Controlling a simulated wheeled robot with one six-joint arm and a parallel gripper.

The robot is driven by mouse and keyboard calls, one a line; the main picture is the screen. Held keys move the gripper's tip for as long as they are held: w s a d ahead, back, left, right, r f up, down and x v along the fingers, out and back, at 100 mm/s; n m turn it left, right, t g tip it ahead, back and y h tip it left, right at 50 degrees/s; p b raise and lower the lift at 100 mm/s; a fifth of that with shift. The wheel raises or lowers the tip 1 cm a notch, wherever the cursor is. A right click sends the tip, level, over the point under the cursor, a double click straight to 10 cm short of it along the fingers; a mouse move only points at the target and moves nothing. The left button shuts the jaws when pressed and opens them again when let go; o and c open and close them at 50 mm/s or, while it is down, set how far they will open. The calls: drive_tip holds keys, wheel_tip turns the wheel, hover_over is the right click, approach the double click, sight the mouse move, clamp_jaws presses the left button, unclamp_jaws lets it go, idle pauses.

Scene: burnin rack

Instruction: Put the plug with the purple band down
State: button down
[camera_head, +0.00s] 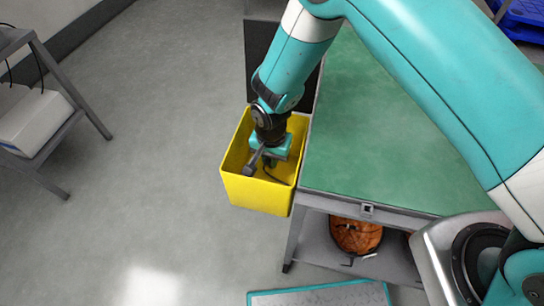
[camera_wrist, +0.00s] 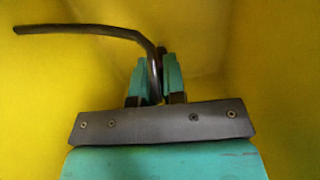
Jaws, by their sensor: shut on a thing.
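My gripper (camera_head: 270,161) is down inside the yellow bin (camera_head: 258,195) at the table's left edge. In the wrist view, its teal fingers (camera_wrist: 155,80) are shut on a plug whose dark cable (camera_wrist: 95,30) rises between them and bends off to the left. The plug's body is mostly hidden by the fingers, and I cannot see a purple band. Yellow bin walls surround the fingers in the wrist view. I cannot tell whether the plug touches the bin's floor.
The green-topped table (camera_head: 370,150) is right of the bin, its visible top clear. An orange-brown round object (camera_head: 356,235) sits on the shelf below. A grey rack with a white box (camera_head: 35,125) stands at far left. The floor between is open.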

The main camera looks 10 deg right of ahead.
drive_tip(key=shift+f, duration=0.2)
drive_tip(key=c, duration=1.2)
unclamp_jaws()
drive_tip(key=shift+r, duration=0.15)
drive_tip(key=s+d+r+n+y, duration=0.1)
drive_tip(key=s+d+r+n, duration=0.15)
drive_tip(key=r, duration=1.15)
drive_tip(key=s+d+r+n+y, duration=0.1)
drive_tip(key=s+d+r+n, duration=0.2)
drive_tip(key=r, duration=1)
drive_tip(key=s+d+r+n+y, duration=0.1)
drive_tip(key=s+d+r+n, duration=0.1)
drive_tip(key=s, duration=0.4)
drive_tip(key=s+d+r+n+y, duration=0.1)
drive_tip(key=s+d+r+n, duration=0.2)
drive_tip(key=s+r, duration=0.3)
drive_tip(key=shift+s+d+r+n, duration=0.2)
drive_tip(key=shift+s+n, duration=0.45)
drive_tip(key=shift+s, duration=0.05)
